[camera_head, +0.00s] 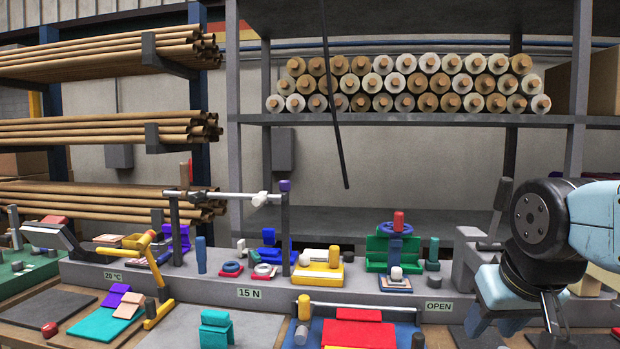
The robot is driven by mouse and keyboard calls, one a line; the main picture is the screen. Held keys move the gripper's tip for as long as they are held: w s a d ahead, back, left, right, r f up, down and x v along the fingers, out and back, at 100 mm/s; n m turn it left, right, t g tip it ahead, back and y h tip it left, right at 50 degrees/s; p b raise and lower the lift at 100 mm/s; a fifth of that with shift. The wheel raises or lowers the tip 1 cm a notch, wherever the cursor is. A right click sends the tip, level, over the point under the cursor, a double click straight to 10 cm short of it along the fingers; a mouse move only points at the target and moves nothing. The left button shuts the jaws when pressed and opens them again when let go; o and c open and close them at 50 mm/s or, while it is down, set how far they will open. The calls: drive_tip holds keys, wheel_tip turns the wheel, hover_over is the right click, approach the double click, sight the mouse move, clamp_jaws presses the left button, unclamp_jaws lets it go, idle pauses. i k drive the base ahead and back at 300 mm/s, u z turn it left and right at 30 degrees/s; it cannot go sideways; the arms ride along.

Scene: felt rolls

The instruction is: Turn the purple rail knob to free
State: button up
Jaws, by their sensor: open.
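The purple rail knob (285,185) sits on top of a dark upright post (285,235) at the right end of a pale horizontal rail (225,194). The knob is small here, and I cannot read its setting. A white fitting (260,198) is on the rail just left of the post. My gripper (508,318) is open at the lower right, pointing down, far to the right of the knob and lower in the picture. It appears empty and touches nothing that I can make out. Its far fingertips are partly cut off or hidden.
A grey bench ledge labelled "15 N" (249,293) and "OPEN" (438,306) holds several coloured fixtures, including a green block (378,253) and a yellow one (318,272). A yellow lever (145,248) stands left. A dark slanted rod (331,100) hangs behind. Rolls fill the shelf.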

sight(284, 185)
drive_tip(key=u, duration=0.15)
drive_tip(key=i, duration=0.8)
drive_tip(key=u, duration=0.55)
drive_tip(key=k, duration=0.7)
drive_tip(key=u, duration=0.25)
drive_tip(key=i, duration=0.7)
drive_tip(key=z, duration=0.15)
